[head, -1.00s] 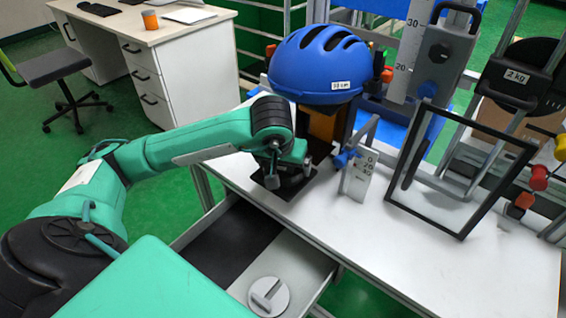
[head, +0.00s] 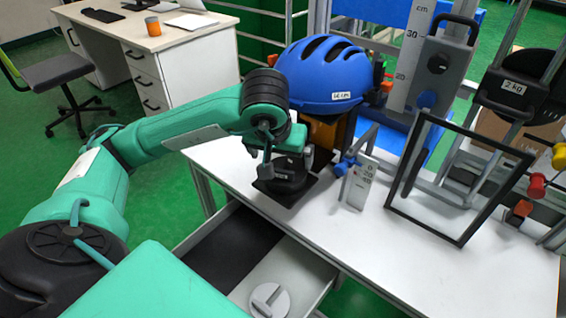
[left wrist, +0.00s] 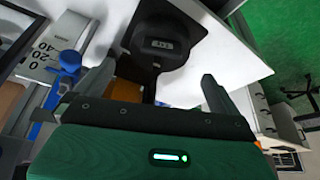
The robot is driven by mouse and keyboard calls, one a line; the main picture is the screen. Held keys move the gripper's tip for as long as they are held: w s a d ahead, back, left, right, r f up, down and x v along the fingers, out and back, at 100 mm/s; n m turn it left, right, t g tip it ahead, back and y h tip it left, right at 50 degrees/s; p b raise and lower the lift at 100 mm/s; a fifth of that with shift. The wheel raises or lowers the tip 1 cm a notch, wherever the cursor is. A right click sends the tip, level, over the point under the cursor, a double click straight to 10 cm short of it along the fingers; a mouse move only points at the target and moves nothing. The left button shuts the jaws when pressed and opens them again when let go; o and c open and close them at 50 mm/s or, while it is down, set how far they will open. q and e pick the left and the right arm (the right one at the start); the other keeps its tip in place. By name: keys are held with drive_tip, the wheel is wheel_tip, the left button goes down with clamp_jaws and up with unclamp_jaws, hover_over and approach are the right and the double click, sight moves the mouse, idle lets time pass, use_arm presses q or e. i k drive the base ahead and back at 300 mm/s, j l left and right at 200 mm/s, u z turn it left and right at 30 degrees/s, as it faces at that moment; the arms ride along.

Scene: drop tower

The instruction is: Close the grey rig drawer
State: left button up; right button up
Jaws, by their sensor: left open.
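The grey rig drawer (head: 328,279) stands open under the front edge of the white bench in the head view. It holds a dark mat (head: 232,247) and a light grey round piece with a bar on top (head: 269,299). Its front is cut off or hidden by my own body. My left gripper (head: 296,158) is above the bench, beside the blue helmet and away from the drawer. In the left wrist view its two fingers (left wrist: 155,85) are apart with nothing between them. My right gripper is in neither view.
A black device with a small display (left wrist: 162,43) sits on a dark plate near my left gripper. The blue helmet (head: 325,75), a small scale block (head: 361,182) and a black frame (head: 448,232) stand on the bench (head: 400,265). The bench's front middle is clear.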

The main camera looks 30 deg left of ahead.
sight(237, 251)
drive_tip(key=k+j, duration=0.25)
drive_tip(key=j, duration=0.2)
drive_tip(key=k+j, duration=0.25)
drive_tip(key=j, duration=0.15)
drive_tip(key=k+j, duration=0.2)
drive_tip(key=j, duration=0.25)
drive_tip(key=k+j, duration=0.25)
drive_tip(key=j, duration=0.2)
